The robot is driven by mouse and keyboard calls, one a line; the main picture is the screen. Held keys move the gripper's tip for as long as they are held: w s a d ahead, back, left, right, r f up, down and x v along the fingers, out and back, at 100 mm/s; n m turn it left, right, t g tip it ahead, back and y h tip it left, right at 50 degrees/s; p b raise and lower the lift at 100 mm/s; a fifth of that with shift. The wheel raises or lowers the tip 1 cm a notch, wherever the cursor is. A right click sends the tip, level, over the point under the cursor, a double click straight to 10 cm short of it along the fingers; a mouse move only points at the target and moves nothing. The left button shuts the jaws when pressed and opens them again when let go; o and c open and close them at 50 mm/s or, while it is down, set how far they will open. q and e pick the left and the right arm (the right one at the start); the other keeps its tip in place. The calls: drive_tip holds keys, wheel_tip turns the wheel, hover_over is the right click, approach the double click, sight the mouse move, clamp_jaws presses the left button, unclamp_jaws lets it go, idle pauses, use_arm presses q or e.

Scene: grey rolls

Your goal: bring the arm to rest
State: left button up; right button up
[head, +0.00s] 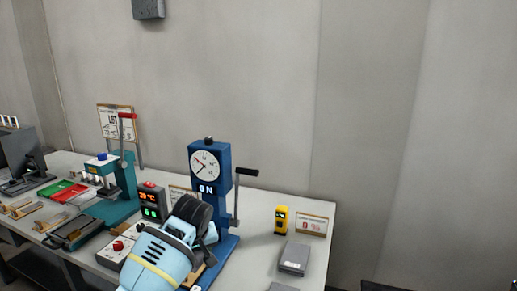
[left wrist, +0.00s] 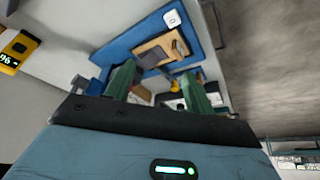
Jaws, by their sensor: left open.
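My left arm (head: 160,258), light blue with a yellow band, reaches up from the bottom of the head view. Its dark wrist part covers some of the blue test stand (head: 209,183), which has a round dial and a side lever. In the left wrist view my left gripper (left wrist: 159,84) shows two green fingers spread apart. No object is between them. Beyond the fingers lie a blue base plate (left wrist: 150,50) and a tan block (left wrist: 160,47). My right gripper is in neither view.
The grey table (head: 318,212) holds a teal press (head: 122,190), a display box (head: 150,203), a yellow device (head: 281,219) and a grey box (head: 294,258). A monitor (head: 22,152) stands at the far left.

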use_arm(q)
drive_tip(key=s+f+m+g+h, duration=0.15)
drive_tip(key=s+f+m, duration=0.25)
drive_tip(key=s+f, duration=1.55)
drive_tip(key=s+a+r+m, duration=0.2)
drive_tip(key=s+a, duration=0.1)
drive_tip(key=s, duration=1)
drive_tip(key=s+a+r+m, duration=0.1)
drive_tip(key=s+a+r, duration=0.15)
drive_tip(key=s, duration=1.05)
drive_tip(key=w+d+f+t+h, duration=0.2)
drive_tip(key=w+f+t, duration=0.4)
drive_tip(key=f, duration=0.5)
drive_tip(key=shift+t, duration=0.55)
